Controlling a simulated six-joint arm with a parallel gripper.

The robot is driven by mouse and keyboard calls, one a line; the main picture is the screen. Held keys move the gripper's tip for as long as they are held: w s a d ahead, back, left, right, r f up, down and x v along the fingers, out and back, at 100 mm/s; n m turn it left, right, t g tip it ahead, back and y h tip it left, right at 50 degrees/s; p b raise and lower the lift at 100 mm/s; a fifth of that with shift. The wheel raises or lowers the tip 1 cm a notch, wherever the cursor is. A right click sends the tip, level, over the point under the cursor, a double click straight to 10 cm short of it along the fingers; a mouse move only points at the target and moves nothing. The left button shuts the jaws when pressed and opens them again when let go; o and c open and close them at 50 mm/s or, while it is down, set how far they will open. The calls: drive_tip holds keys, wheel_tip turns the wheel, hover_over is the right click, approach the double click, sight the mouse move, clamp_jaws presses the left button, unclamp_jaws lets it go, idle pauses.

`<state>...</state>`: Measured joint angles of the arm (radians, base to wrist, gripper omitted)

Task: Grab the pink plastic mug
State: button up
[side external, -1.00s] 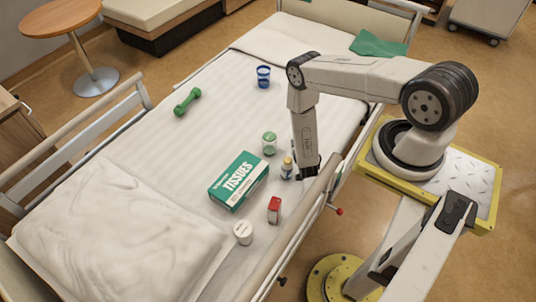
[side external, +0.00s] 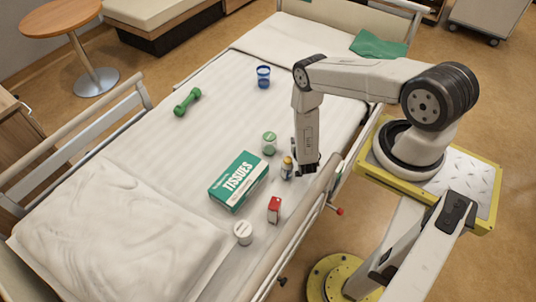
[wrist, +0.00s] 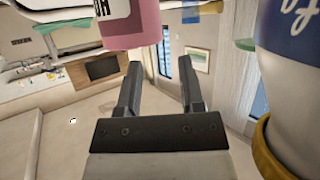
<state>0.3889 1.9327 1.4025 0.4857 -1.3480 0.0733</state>
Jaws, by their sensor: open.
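A smooth pink surface (wrist: 130,25), which looks like the pink mug, shows at the top of the wrist view, cut off by the frame edge. It lies just beyond and a little left of my fingertips, with no clear contact. I cannot make out the mug in the side external view. My gripper (wrist: 160,66) is open, with nothing between its two fingers. In the side external view, my gripper (side external: 306,170) hangs low at the bed's near edge, beside a small white bottle with a yellow band (side external: 287,169).
The bottle also looms close at right in the wrist view (wrist: 295,95). A green tissue box (side external: 239,182), a red carton (side external: 274,209), a white tub (side external: 243,233) and a green-topped jar (side external: 269,143) stand nearby. A blue cup (side external: 263,77) and green dumbbell (side external: 187,102) are farther off.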

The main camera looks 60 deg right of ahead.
drive_tip(key=shift+x, duration=2.5)
drive_tip(key=shift+r, duration=0.15)
clamp_jaws()
